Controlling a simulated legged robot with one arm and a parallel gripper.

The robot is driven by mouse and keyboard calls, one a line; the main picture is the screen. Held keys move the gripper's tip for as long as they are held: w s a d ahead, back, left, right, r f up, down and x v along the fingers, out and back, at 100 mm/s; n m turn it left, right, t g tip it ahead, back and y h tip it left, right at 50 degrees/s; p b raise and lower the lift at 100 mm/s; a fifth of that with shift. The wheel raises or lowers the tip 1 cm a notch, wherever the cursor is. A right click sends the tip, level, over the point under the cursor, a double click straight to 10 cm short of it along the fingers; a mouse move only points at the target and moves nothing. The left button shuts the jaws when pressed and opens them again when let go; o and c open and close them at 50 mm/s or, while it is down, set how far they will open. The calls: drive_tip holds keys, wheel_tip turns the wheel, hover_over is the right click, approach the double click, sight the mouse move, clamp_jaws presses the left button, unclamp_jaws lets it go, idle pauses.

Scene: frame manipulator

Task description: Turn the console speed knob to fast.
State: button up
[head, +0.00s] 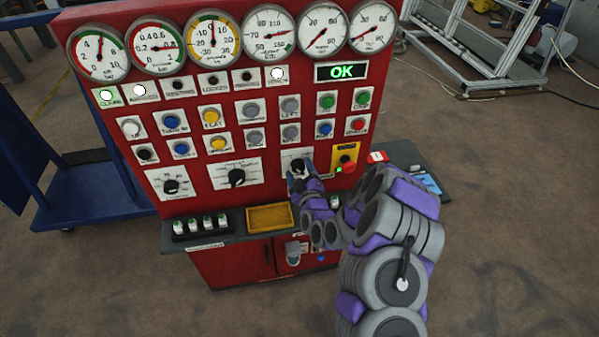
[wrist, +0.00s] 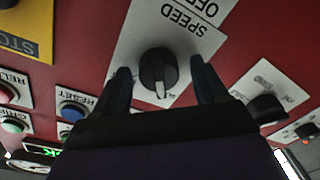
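The black speed knob (wrist: 158,68) sits on a white plate marked SPEED and OFF in the wrist view, where the panel appears upside down. Its white pointer mark points toward the bottom of that picture. My gripper (wrist: 165,85) is open, with one dark finger on each side of the knob and a visible gap to it. In the head view my gripper (head: 299,176) is at the third knob plate (head: 297,155) of the lower row and partly covers it. The FAST marking cannot be read.
The red console (head: 120,90) carries gauges, buttons and a green OK display (head: 341,72). A red stop button (head: 347,164) on a yellow plate is close right of my gripper. Another knob (head: 237,177) is to its left. A yellow tray (head: 269,217) lies on the ledge below.

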drive_tip(key=c, duration=1)
drive_tip(key=shift+c, duration=0.2)
drive_tip(key=shift+f+m, duration=0.1)
drive_tip(key=shift+m, duration=0.2)
drive_tip(key=shift+m+t+b, duration=0.4)
drive_tip(key=shift+m+b, duration=3.55)
drive_tip(key=shift+m, duration=3.05)
